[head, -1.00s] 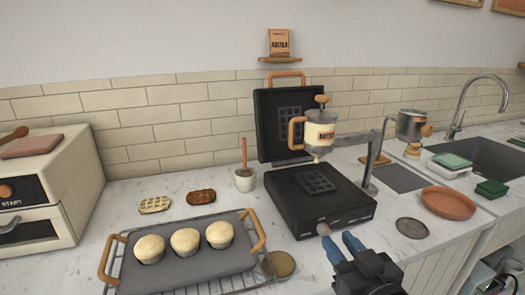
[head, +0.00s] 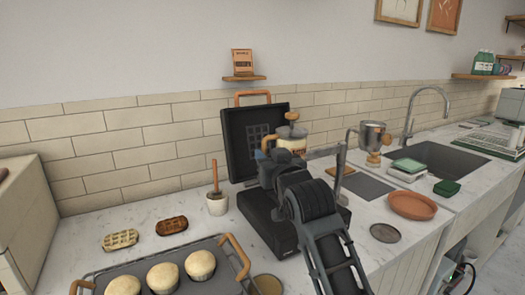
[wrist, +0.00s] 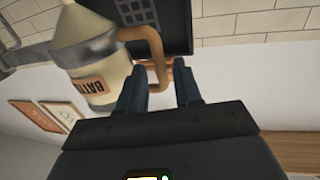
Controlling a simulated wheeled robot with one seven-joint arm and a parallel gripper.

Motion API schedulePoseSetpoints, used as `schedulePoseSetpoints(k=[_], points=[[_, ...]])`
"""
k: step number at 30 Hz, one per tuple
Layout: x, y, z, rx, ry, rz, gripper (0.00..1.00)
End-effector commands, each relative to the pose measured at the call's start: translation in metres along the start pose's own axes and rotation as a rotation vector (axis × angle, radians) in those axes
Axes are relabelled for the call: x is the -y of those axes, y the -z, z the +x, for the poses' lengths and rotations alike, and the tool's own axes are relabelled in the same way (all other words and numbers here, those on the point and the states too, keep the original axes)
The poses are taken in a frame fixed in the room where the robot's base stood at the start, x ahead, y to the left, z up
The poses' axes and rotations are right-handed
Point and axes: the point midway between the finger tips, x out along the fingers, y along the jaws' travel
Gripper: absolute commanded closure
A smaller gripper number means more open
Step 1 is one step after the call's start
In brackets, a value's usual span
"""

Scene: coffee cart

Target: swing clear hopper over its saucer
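The cream batter hopper (head: 293,144) with its wooden knob hangs over the black waffle iron, partly hidden by my arm. In the wrist view the hopper (wrist: 100,72) is at upper left, and its wooden loop handle (wrist: 152,48) reaches toward my gripper. My gripper (wrist: 158,78) is open, its blue fingers on either side of the handle's end; I cannot tell whether they touch it. In the head view my gripper (head: 262,156) is at the hopper's left side. A dark round saucer (head: 384,233) lies empty on the counter right of the iron.
The waffle iron's raised lid (head: 240,135) stands behind the hopper. A terracotta plate (head: 411,205) and a metal jug (head: 372,136) are to the right.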

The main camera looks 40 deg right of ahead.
Motion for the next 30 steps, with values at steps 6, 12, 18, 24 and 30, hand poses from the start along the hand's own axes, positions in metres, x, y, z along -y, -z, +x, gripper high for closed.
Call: schedulePoseSetpoints(k=[6,12,18,24,30], points=[[0.000,0.001,0.027,0.001,0.001,0.000,0.66],[0.001,0.000,0.035,0.000,0.001,0.000,0.66],[0.001,0.000,0.035,0.000,0.001,0.000,0.66],[0.001,0.000,0.035,0.000,0.001,0.000,0.85],[0.001,0.000,0.035,0.000,0.001,0.000,1.00]])
